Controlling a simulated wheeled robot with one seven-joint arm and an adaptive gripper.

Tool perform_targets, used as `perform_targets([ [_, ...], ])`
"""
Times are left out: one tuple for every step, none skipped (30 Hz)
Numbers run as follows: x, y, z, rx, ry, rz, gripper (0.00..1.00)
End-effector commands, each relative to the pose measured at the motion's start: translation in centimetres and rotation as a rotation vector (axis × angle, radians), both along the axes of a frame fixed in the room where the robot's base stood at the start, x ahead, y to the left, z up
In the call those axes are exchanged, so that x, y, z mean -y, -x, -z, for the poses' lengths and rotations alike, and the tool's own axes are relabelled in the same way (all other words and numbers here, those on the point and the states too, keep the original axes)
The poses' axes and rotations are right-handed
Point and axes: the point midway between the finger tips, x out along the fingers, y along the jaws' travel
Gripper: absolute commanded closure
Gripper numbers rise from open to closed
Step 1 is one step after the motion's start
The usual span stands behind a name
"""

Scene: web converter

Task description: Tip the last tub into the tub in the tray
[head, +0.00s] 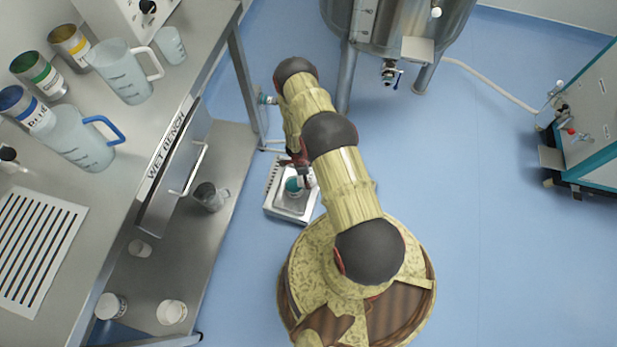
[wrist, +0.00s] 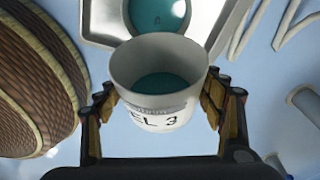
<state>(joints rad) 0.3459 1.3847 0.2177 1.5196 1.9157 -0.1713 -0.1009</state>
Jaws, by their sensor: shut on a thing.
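My gripper (wrist: 162,97) is shut on a white tub (wrist: 135,73) with teal liquid in it and a label whose visible part reads "EL 3". Its mouth shows in the wrist view and the liquid lies inside; how far it tilts is hard to tell. Just beyond its rim, a second tub (wrist: 126,16) with teal liquid stands in a metal tray (wrist: 97,22), partly cut off by the frame. In the head view the tray (head: 283,212) sits low beside the bench with the teal-filled tub (head: 292,186) in it; my arm hides most of my gripper.
The wet bench (head: 128,215) on the left carries jugs (head: 125,72) and colour-banded cans (head: 38,75). Its lower shelf holds a dark jug (head: 209,196) and several white tubs (head: 171,312). A steel tank (head: 400,25) stands at the back.

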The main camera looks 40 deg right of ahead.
Motion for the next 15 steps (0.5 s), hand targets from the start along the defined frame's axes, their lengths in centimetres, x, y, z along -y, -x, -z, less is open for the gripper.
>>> perform_targets([
  [-0.22, -0.09, -0.08, -0.012, 0.017, -0.003, 0.62],
  [-0.25, -0.14, -0.18, -0.019, 0.028, -0.003, 0.62],
  [-0.29, -0.18, -0.29, -0.028, 0.043, -0.003, 0.62],
  [-0.36, -0.17, -0.36, -0.036, 0.053, -0.003, 0.62],
  [-0.41, -0.20, -0.38, -0.043, 0.063, -0.002, 0.62],
  [-0.42, -0.24, -0.45, -0.052, 0.078, -0.003, 0.62],
  [-0.44, -0.28, -0.51, -0.059, 0.089, -0.002, 0.62],
  [-0.48, -0.32, -0.58, -0.066, 0.100, -0.001, 0.62],
  [-0.56, -0.39, -0.69, -0.075, 0.115, -0.002, 0.62],
  [-0.59, -0.41, -0.77, -0.083, 0.125, -0.002, 0.62],
  [-0.65, -0.43, -0.85, -0.090, 0.135, -0.001, 0.62],
  [-0.69, -0.49, -0.87, -0.099, 0.150, -0.002, 0.62],
  [-0.76, -0.52, -0.91, -0.106, 0.161, -0.003, 0.62],
  [-0.79, -0.52, -0.95, -0.115, 0.172, -0.003, 0.62],
  [-0.86, -0.54, -1.01, -0.124, 0.186, -0.003, 0.62],
])
